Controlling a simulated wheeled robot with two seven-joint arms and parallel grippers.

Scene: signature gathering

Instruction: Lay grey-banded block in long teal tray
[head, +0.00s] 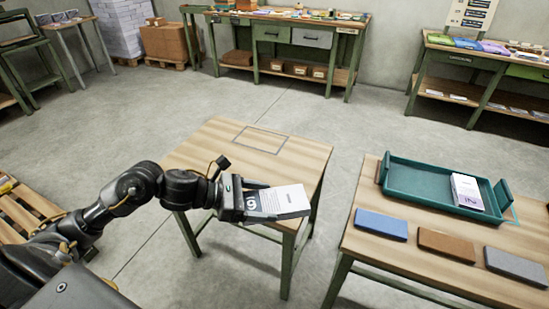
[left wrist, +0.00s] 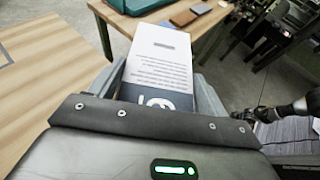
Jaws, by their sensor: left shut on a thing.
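The grey-banded block (head: 282,201) is a white, book-like block with print and a dark slate-grey band bearing large figures. My left gripper (head: 255,201) is shut on its banded end and holds it above the right front part of the small wooden table. The block also fills the middle of the left wrist view (left wrist: 160,62), its white end pointing away from the gripper. The long teal tray (head: 425,183) lies on the right table, to the right of the held block and apart from it. A white block with a purplish mark (head: 467,192) stands in the tray's right end.
The small wooden table (head: 215,150) has a bare outlined rectangle. Blue (head: 381,224), brown (head: 446,245) and grey (head: 516,265) slabs lie in front of the tray. The tray has raised end handles; its left and middle floor is clear. A dark arm part (left wrist: 285,112) shows at the wrist view's right.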

